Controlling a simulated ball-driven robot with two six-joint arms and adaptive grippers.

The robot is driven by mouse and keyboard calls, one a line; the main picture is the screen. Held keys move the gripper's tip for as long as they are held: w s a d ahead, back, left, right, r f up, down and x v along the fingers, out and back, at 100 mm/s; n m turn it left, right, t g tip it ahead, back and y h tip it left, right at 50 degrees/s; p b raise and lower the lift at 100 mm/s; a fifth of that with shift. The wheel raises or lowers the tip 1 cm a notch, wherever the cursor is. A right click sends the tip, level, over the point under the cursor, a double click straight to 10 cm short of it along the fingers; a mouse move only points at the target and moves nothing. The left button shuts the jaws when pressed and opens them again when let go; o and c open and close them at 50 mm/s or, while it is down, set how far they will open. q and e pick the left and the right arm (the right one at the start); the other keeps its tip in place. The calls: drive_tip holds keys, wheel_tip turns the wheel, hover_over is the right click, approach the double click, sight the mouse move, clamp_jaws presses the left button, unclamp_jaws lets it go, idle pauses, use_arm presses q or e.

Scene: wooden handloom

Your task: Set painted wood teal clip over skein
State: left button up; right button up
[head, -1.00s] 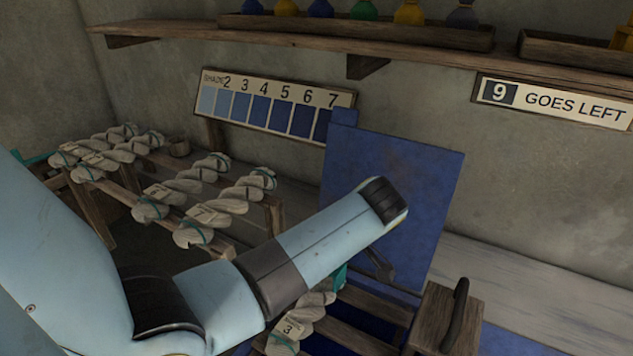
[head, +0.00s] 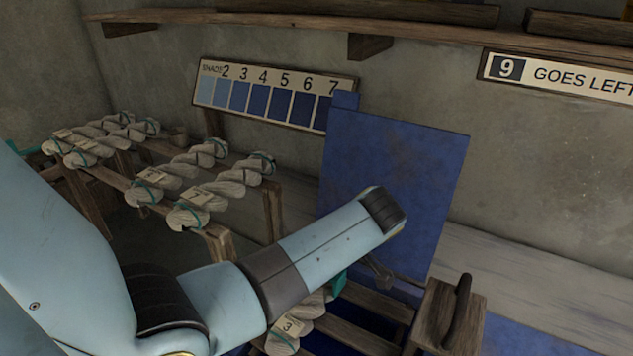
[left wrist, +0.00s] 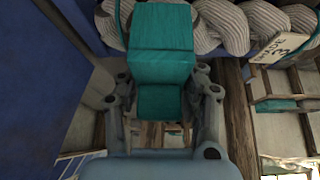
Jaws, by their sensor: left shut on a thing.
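The teal clip (left wrist: 163,42) fills the upper middle of the left wrist view, and a sliver of it (head: 338,286) shows below my forearm in the head view. My left gripper (left wrist: 161,82) is shut on it. The skein (left wrist: 265,25), pale twisted yarn with a tag reading 3, lies just beyond the clip in the left wrist view. It also shows at the bottom of the head view (head: 291,327), partly hidden by my arm. I cannot tell whether the clip touches the skein. My right gripper is not in view.
Several tagged skeins with teal bands lie on a wooden rack (head: 272,215) at left. A blue panel (head: 400,180) stands behind my arm. A wooden post with a dark handle (head: 457,315) stands at right. A shade chart (head: 270,95) hangs on the wall.

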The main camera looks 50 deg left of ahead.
use_arm(q)
drive_tip(key=o, duration=1.2)
drive_tip(key=v, duration=1.2)
